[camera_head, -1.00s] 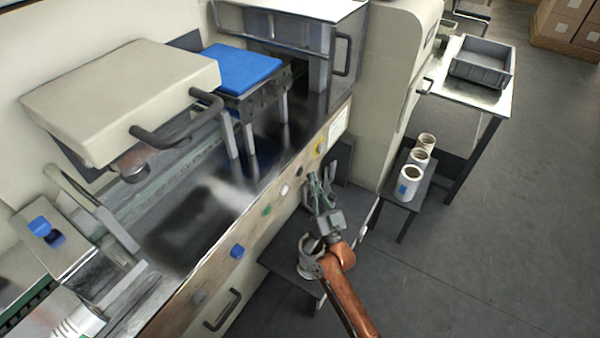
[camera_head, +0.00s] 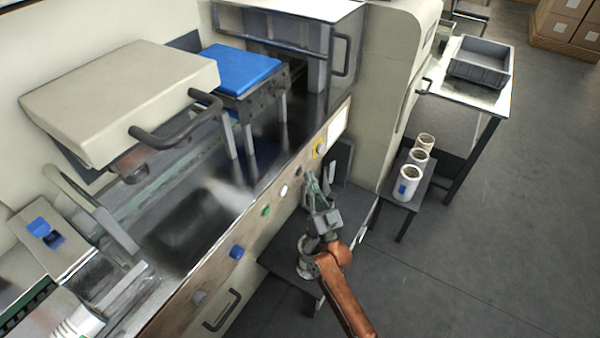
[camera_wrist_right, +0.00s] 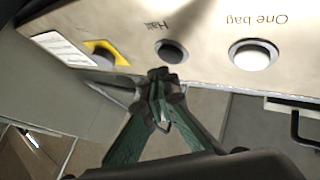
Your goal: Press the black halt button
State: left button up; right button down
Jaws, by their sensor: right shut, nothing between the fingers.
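The black halt button (camera_wrist_right: 172,52) sits on the machine's front panel under the upside-down label "Halt" in the right wrist view. It also shows small in the head view (camera_head: 299,172), close beside my right fingertips. My right gripper (camera_wrist_right: 160,76) is shut and empty, its green-grey fingers pointing at the panel. The fingertips appear just below the button in the wrist view; whether they touch the panel I cannot tell. In the head view my right gripper (camera_head: 311,180) is in front of the panel. My left gripper is not in view.
A white "One bag" button (camera_wrist_right: 253,54) and a yellow-backed control (camera_wrist_right: 105,52) flank the halt button. Green (camera_head: 265,211) and blue (camera_head: 237,252) controls lie farther along the panel. A low shelf with white rolls (camera_head: 409,183) stands right; floor beyond is clear.

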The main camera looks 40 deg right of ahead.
jog(key=shift+w, duration=0.1)
dwell(0.6)
jog(key=shift+w+a, duration=0.15)
jog(key=shift+w, duration=0.15)
jog(key=shift+w+a, duration=0.15)
jog(key=shift+w, duration=0.25)
dwell(0.7)
dwell(0.3)
jog(key=shift+s+d+p, duration=0.25)
jog(key=shift+s+p, duration=0.35)
jog(key=shift+s, duration=0.2)
